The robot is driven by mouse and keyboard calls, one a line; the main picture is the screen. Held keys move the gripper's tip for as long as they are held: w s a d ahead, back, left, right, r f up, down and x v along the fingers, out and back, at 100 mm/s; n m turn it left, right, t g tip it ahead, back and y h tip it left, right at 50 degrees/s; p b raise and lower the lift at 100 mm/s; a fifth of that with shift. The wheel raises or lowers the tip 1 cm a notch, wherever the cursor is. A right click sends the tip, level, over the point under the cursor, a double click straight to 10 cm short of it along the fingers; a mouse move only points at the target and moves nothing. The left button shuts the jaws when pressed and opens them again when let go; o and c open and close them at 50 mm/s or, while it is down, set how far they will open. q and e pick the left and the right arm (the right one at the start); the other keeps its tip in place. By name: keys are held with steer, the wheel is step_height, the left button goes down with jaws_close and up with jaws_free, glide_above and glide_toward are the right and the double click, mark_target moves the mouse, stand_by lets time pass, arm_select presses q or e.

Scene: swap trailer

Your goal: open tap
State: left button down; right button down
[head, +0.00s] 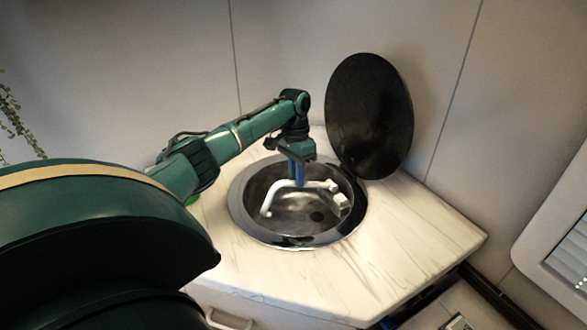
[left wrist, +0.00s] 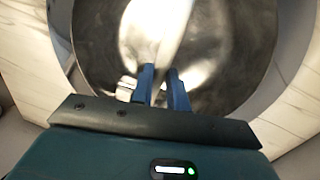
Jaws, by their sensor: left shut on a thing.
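The white tap (head: 275,193) lies low across the sink bowl, its bent spout toward the left and its base at the bowl's right side. My left gripper (head: 299,181) reaches down into the bowl from above, its blue fingers shut on the tap's arm. In the left wrist view the two blue fingers (left wrist: 162,85) sit on either side of the pale tap arm (left wrist: 168,42). The fingers hide part of the tap. My right gripper is not in view.
The round metal sink (head: 240,208) is set in a pale marble-like counter (head: 400,235). Its round black lid (head: 370,115) stands open at the back right, close to my left arm's wrist. Walls close in behind. A white framed panel (head: 560,240) is at the far right.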

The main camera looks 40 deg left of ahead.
arm_select(q)
steer(key=shift+w+d+r+g, duration=0.15)
steer(key=shift+w+r+g, duration=0.6)
steer(key=shift+r+g, duration=0.15)
steer(key=c, duration=1.4)
jaws_free()
steer(key=shift+o, duration=0.2)
steer(key=d+b+v, duration=0.1)
steer(key=b+v, duration=0.1)
steer(key=v, duration=0.5)
steer(key=shift+a+r, duration=0.2)
steer(key=shift+a, duration=0.15)
